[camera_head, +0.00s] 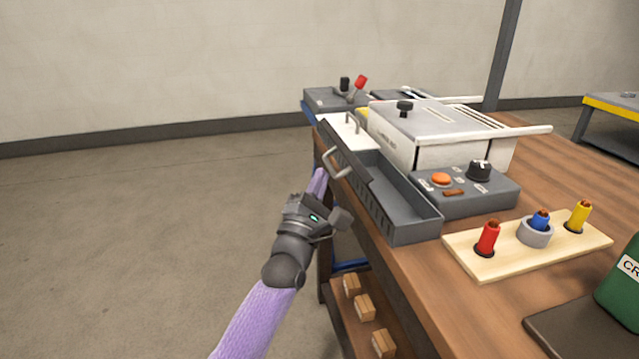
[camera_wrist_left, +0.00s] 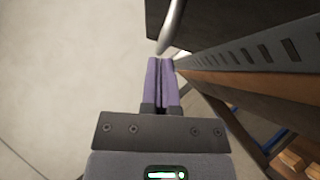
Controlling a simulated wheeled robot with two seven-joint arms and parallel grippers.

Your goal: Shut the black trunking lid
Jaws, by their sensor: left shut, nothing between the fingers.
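The grey trunking (camera_head: 405,215) runs along the left edge of the wooden bench, its top open and its inside showing. Its black lid (camera_head: 347,152) stands open along the bench-edge side, with a light metal handle (camera_head: 333,165) on its outer face. In the left wrist view the dark lid (camera_wrist_left: 235,18) fills the top, the handle (camera_wrist_left: 172,28) hangs just ahead of the fingertips, and the slotted trunking wall (camera_wrist_left: 265,52) is at right. My left gripper (camera_head: 320,178) is shut and empty, beside and below the lid; its purple fingers (camera_wrist_left: 161,65) are pressed together. My right gripper is out of view.
A white-lidded box (camera_head: 440,130) and a grey control box (camera_head: 465,190) stand close right of the trunking. A wooden peg board (camera_head: 525,245) is nearer. Wooden blocks (camera_head: 365,308) lie on the lower shelf. The floor left of the bench is clear.

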